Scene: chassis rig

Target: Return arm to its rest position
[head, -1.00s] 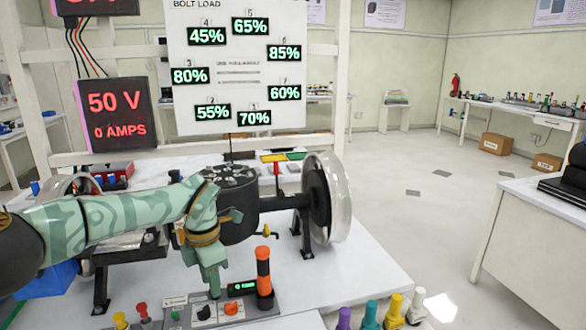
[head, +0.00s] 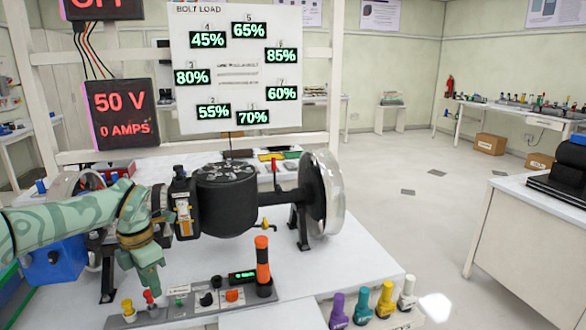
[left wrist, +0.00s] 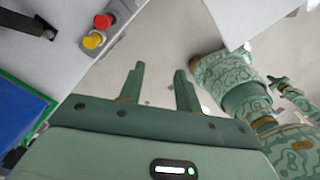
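My left arm comes in from the left in the head view. Its green gripper (head: 150,281) points down in front of the bench rig, above the left end of the grey control panel (head: 205,308). In the left wrist view the two fingers (left wrist: 159,70) stand apart with nothing between them, so the gripper is open and empty. Green patterned arm parts of mine show at the right of the left wrist view, but I cannot make out the right gripper there. It does not show in the head view.
The black drum (head: 226,185) and pale wheel (head: 330,195) stand right of the gripper. The panel carries an orange-and-black post (head: 263,265) and red and yellow buttons (left wrist: 98,30). A blue box (head: 55,262) is at left. Several coloured plugs stand at front right.

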